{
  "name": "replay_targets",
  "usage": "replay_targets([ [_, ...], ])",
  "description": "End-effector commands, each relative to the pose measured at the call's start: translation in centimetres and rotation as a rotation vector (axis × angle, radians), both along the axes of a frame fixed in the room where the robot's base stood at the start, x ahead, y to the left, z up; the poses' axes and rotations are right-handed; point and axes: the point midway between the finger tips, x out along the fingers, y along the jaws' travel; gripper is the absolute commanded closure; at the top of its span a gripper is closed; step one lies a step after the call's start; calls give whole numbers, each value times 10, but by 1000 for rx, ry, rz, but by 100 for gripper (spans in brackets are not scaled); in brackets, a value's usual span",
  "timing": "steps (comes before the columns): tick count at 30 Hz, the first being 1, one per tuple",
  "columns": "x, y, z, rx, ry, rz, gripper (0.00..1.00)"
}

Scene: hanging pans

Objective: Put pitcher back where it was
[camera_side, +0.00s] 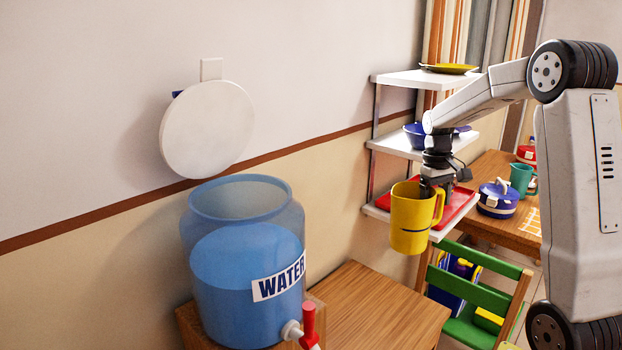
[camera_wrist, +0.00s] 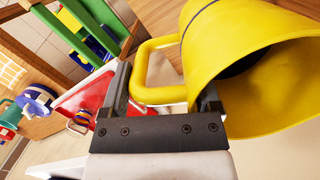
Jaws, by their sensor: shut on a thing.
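The yellow pitcher (camera_side: 410,222) hangs upright from my gripper (camera_side: 437,187), in the air in front of the shelf unit and beyond the wooden cabinet top. In the wrist view the pitcher (camera_wrist: 238,60) fills the upper right. One finger of my gripper (camera_wrist: 165,100) is at its rim wall and the other is on the far side of the handle. The jaws are shut on the pitcher near the rim and handle. The far side of the pitcher's wall is hidden.
A white shelf unit (camera_side: 395,142) holds a yellow plate (camera_side: 449,69), a blue pan (camera_side: 420,134) and a red tray (camera_side: 458,204). A blue water dispenser (camera_side: 245,262) stands left of the bare wooden top (camera_side: 365,305). A green chair (camera_side: 480,270) and a table with a blue pot (camera_side: 497,198) are right.

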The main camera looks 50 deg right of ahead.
Motion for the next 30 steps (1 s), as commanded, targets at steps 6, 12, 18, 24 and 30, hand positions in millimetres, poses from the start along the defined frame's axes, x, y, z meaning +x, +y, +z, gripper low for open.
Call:
replay_targets([
  [6, -11, 35, -42, 0, 3, 94, 100],
  [12, -27, 67, -77, 2, 3, 180, 100],
  [18, -49, 99, -107, 5, 1, 269, 100],
  [24, -73, 129, -132, 11, -4, 348, 100],
  [30, -91, 148, -145, 14, -9, 398, 100],
])
